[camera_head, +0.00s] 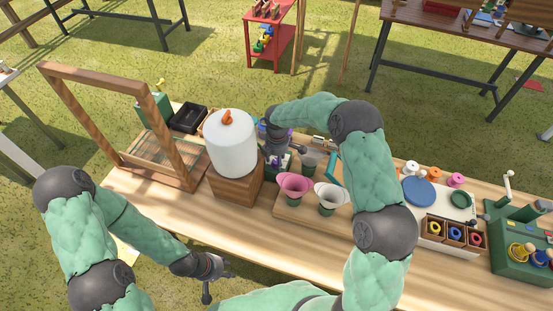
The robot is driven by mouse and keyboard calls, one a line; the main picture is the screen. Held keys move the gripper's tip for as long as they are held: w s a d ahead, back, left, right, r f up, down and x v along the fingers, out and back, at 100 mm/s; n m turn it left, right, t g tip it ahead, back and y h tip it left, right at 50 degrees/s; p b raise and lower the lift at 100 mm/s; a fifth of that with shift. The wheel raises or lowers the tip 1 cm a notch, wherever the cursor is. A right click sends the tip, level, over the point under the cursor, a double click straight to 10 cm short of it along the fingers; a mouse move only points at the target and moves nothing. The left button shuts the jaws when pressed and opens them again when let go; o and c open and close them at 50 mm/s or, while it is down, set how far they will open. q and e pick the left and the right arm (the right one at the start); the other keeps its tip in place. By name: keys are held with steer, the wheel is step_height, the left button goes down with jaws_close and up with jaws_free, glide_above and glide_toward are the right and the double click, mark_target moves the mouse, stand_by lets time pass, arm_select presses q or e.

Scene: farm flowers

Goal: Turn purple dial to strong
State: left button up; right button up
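My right gripper (276,158) reaches down from the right arm's forearm, just right of the white cylinder, over a small dark green device (284,167) on the table. No dial marking is readable. I cannot tell whether the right fingers are open or shut, or touching anything. My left gripper (208,287) hangs low in front of the table's near edge, away from the objects; its fingers are too small to judge.
A white cylinder (232,150) with an orange knob on a wooden block stands left of my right gripper. A wooden frame (78,110) rises at left; spools and green machines crowd the right.

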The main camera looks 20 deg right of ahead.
step_height(320, 180, up, 12)
steer(key=shift+s, duration=0.2)
stand_by(0.6)
steer(key=shift+r, duration=0.1)
stand_by(0.3)
